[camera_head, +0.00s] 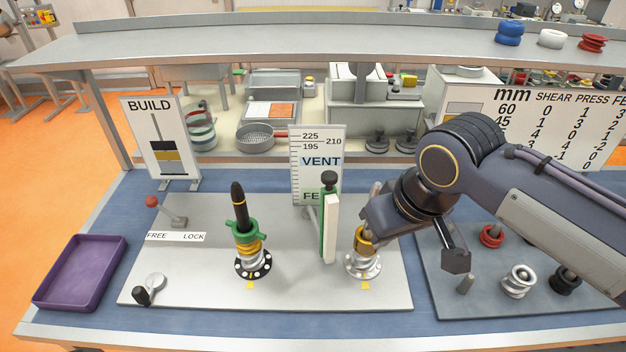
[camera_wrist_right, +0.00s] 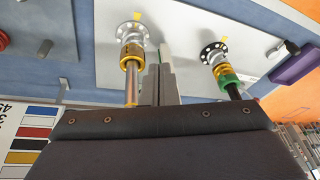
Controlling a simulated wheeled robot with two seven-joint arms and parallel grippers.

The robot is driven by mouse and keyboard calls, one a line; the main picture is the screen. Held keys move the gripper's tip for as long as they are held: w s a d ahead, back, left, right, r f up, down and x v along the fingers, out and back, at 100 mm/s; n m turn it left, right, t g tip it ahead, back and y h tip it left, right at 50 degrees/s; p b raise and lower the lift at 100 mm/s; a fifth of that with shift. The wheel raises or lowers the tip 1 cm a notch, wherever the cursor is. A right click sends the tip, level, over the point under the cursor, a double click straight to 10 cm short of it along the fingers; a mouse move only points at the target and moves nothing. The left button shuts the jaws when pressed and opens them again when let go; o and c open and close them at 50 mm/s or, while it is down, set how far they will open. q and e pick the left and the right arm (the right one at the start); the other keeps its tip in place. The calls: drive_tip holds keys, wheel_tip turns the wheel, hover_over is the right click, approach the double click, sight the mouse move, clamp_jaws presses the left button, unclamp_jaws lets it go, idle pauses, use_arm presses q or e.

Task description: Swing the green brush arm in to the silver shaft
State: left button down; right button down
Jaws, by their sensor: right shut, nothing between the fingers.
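The green brush arm (camera_head: 323,228) stands upright with a white face and a black knob on top. It is between the two posts, to the left of the silver shaft and apart from it. The silver shaft (camera_wrist_right: 131,88) rises from a flanged base and carries a gold ring (camera_head: 366,238) above silver rings. My right gripper (camera_head: 374,222) is shut with nothing held, close beside the upper part of this shaft and right of the brush arm. It partly hides the shaft in the head view; I cannot tell whether they touch. My left gripper is out of view.
A black shaft (camera_head: 238,200) with green and gold rings stands to the left. A red-knobbed lever (camera_head: 173,214), a crank (camera_head: 150,288) and a purple tray (camera_head: 82,272) are further left. The right plate holds a red ring (camera_head: 491,236) and other parts.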

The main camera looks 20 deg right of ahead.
drive_tip(key=w+a+r+t+h+b, duration=0.1)
drive_tip(key=w+a+r+h+b, duration=0.2)
drive_tip(key=a+r, duration=0.4)
drive_tip(key=w+a+r+t+h+b, duration=0.1)
drive_tip(key=w+a+r+h, duration=0.25)
drive_tip(key=w+a, duration=0.35)
drive_tip(key=s+d+x, duration=0.1)
drive_tip(key=d+x, duration=0.1)
drive_tip(key=x, duration=0.8)
drive_tip(key=shift+w+y, duration=0.15)
drive_tip(key=shift+y, duration=0.2)
drive_tip(key=shift+d, duration=0.1)
drive_tip(key=d+n+b, duration=0.1)
drive_tip(key=d, duration=0.5)
drive_tip(key=shift+d+y, duration=0.3)
drive_tip(key=shift+d, duration=0.05)
